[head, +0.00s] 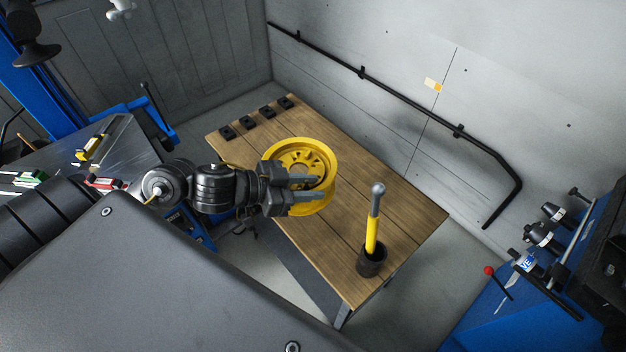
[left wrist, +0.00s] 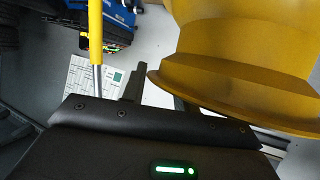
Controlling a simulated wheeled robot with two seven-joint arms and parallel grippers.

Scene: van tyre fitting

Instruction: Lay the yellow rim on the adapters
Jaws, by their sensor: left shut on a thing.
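The yellow rim (head: 298,158) is over the wooden table in the head view, and it fills the upper right of the left wrist view (left wrist: 235,70). My left gripper (head: 303,189) reaches in from the left and is shut on the rim's near side. Several small black blocks, which look like the adapters (head: 247,123), stand in a row along the table's far left edge. The rim is to the right of this row, apart from it. I cannot tell whether the rim touches the table. My right gripper is not in view.
A yellow-handled tool (head: 371,235) stands upright in a black cup (head: 372,262) near the front of the wooden table (head: 405,205). A black pipe (head: 400,97) runs along the wall behind. Blue equipment (head: 500,315) is at the right.

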